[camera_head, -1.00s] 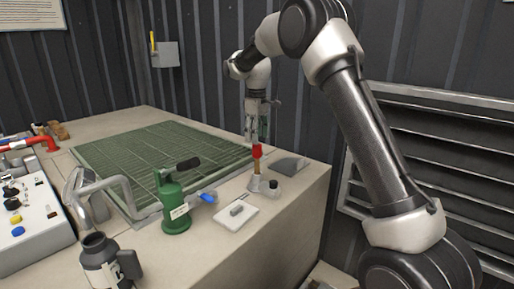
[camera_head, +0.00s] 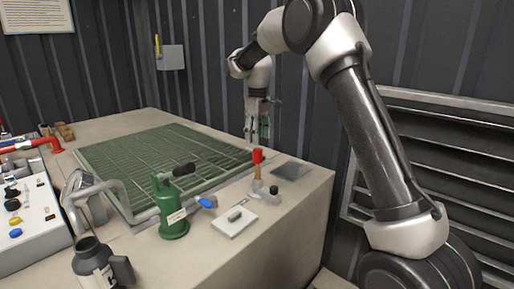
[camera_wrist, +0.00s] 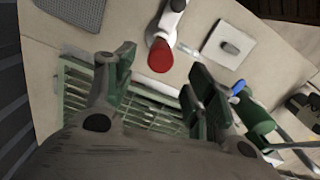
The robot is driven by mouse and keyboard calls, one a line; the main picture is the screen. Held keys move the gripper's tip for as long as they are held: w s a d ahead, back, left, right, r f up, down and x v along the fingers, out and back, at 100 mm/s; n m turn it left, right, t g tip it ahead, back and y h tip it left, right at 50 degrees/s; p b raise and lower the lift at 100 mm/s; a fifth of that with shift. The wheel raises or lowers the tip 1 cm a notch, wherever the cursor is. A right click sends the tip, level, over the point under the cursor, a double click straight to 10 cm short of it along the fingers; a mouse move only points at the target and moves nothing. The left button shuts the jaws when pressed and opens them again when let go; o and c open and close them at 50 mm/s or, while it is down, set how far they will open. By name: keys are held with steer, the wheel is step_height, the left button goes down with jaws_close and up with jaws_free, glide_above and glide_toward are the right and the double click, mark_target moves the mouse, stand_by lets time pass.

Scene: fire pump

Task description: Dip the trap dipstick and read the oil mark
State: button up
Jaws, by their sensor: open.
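The red-handled stick (camera_head: 258,156), which looks like the dipstick, stands upright in a small pale fitting (camera_head: 262,188) near the bench's right end. In the wrist view its red top (camera_wrist: 160,55) shows just beyond my fingertips, roughly between them. My gripper (camera_head: 262,134) is above and behind the red handle in the head view, apart from it. In the wrist view my gripper (camera_wrist: 160,72) has its two fingers spread wide with nothing between them. The stick's lower end is hidden in the fitting, and no oil mark shows.
A white plate with a grey block (camera_head: 236,221) lies in front. A dark grey pad (camera_head: 288,171) lies to the right. Green grating (camera_head: 150,160) covers the bench behind. A control panel (camera_head: 28,225) is far left.

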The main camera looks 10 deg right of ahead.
mark_target(258, 149)
step_height(258, 149, down, 8)
steer(key=shift+f, duration=0.1)
stand_by(0.4)
jaws_close()
step_height(258, 149, up, 15)
steer(key=shift+f, duration=0.15)
steer(key=shift+w, duration=0.1)
steer(key=shift+c, duration=1)
jaws_free()
steer(key=shift+o, duration=1)
